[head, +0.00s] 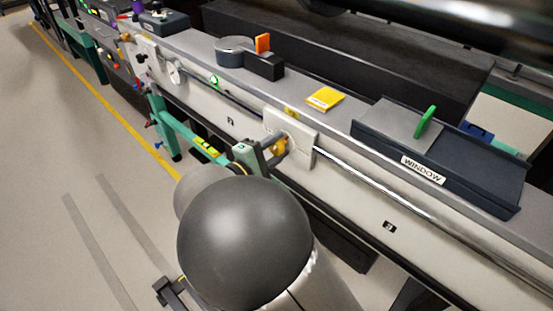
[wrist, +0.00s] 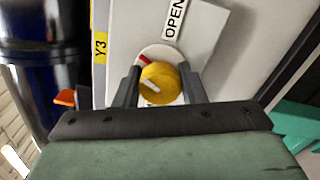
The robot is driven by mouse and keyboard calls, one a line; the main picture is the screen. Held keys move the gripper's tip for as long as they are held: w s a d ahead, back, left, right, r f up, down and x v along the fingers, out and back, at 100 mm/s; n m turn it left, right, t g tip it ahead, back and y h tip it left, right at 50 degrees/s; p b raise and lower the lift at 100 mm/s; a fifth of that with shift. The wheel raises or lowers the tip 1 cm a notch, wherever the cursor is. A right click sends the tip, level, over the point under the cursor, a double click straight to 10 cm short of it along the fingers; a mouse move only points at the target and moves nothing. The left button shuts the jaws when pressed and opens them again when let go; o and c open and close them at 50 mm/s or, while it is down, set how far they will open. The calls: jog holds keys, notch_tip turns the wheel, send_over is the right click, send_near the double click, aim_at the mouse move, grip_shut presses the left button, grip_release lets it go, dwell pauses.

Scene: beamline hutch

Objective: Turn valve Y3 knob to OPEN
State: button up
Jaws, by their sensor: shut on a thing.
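The yellow valve knob (wrist: 160,84) sits on a pale round dial in the wrist view, with a white mark on its face and a red mark on the dial at its upper left. A yellow Y3 label (wrist: 101,46) is at the left and a white OPEN label (wrist: 174,19) is above the knob. My gripper (wrist: 159,82) is shut on the knob, one finger on each side. In the head view my gripper (head: 270,151) reaches the knob (head: 280,146) on the white valve plate (head: 303,148); the knob is partly hidden there.
A grey tray marked WINDOW (head: 446,178) with a green tab stands on the bench top at right. A yellow card (head: 325,98) and a dark holder with an orange tab (head: 263,43) lie farther left. A silver pipe (head: 375,184) runs along the bench front. The floor at left is open.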

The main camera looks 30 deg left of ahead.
jog(key=m+b, duration=0.2)
jog(key=b, duration=0.1)
jog(key=f+m+b, duration=0.1)
jog(key=m+b, duration=0.1)
jog(key=b, duration=0.2)
jog(key=shift+m+b, duration=0.3)
jog(key=shift+m, duration=0.1)
jog(key=m+b, duration=0.3)
jog(key=b, duration=0.4)
jog(key=shift+f+m, duration=0.1)
jog(key=shift+m, duration=0.2)
jog(key=m+b, duration=0.1)
jog(key=b, duration=0.2)
jog(key=m+b, duration=0.2)
jog(key=b, duration=0.1)
jog(key=shift+r, duration=0.25)
jog(key=shift+r+m+b, duration=0.15)
jog(key=shift+m+b, duration=0.55)
jog(key=shift+b, duration=0.1)
jog(key=shift+r, duration=0.15)
jog(key=o, duration=1)
jog(key=s+a+p, duration=0.3)
jog(key=s+p, duration=0.1)
jog(key=s, duration=1.3)
jog(key=shift+s+a, duration=0.1)
